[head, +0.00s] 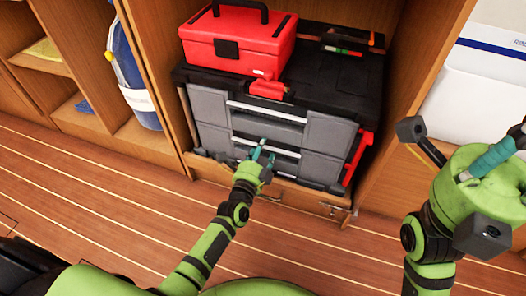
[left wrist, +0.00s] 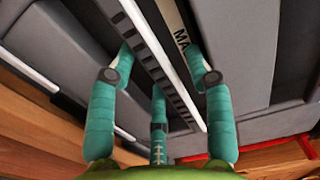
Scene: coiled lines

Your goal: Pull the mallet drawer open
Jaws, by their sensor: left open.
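The mallet drawer (head: 215,139) is the lower grey drawer of a black chest and looks closed. A label beginning "MA" (left wrist: 181,41) shows behind its pale bar handle (left wrist: 165,65) in the left wrist view. My left gripper (head: 263,152) is at the front of this drawer. Its teal fingers (left wrist: 160,75) are open and stand on both sides of the handle. I cannot tell whether they touch it. My right gripper (head: 492,157) is at the right edge of the head view, away from the chest; its fingers are partly cut off.
An upper grey drawer (head: 212,105) with its own pale handle is above. A red toolbox (head: 238,47) stands on the chest. The chest sits in a wooden cabinet with a low front ledge (head: 290,192). The striped wooden floor (head: 110,205) in front is clear.

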